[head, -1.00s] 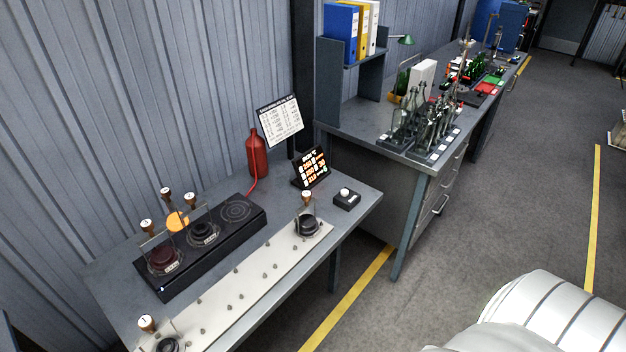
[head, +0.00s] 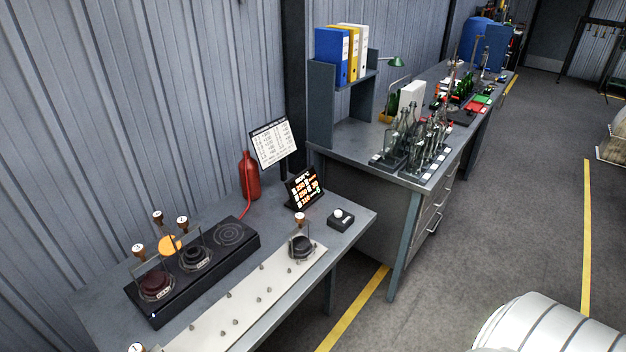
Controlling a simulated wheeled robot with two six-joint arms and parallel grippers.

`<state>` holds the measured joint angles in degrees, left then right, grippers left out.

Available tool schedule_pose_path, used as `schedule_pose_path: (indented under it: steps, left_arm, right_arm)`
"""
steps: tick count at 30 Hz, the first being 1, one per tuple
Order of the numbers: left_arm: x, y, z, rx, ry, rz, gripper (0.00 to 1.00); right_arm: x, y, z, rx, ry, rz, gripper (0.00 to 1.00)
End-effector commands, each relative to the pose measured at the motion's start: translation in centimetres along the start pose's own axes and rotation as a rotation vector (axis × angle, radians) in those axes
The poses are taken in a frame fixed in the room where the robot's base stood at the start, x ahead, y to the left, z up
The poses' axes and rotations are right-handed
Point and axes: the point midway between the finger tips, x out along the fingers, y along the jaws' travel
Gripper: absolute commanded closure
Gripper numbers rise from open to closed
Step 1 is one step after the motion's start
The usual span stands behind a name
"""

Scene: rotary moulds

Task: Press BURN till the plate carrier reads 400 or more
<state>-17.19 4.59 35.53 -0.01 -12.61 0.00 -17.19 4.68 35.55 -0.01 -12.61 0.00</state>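A small black box with a white round button (head: 340,217) sits at the right end of the near bench; I cannot read any label on it. Glass-sided carriers with cork-topped handles stand on the bench: two, one dark red (head: 156,284) and one dark (head: 194,257), on a black hob unit (head: 178,302), and one (head: 302,246) on a pale strip. I cannot tell which is the plate carrier. Neither gripper shows.
The pale strip (head: 215,330) with small pegs runs along the bench front. A red bottle (head: 250,176) and a white chart (head: 274,142) stand at the back. A second bench (head: 350,140) holds bottles. Open floor lies right. An unidentified white banded shape (head: 550,325) fills the lower right.

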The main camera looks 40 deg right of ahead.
Motion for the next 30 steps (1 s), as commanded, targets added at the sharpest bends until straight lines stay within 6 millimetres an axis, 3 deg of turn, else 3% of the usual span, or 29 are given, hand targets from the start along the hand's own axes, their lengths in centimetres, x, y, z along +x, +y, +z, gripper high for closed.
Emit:
schedule_pose_path:
  steps: [8,16,30]
  left_arm:
    - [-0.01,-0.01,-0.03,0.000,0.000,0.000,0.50]
    - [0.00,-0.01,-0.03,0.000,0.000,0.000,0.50]
    - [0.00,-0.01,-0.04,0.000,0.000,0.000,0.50]
  right_arm:
    - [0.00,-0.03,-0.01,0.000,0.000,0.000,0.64]
    - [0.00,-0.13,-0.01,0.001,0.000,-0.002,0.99]
    - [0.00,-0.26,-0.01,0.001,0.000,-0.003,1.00]
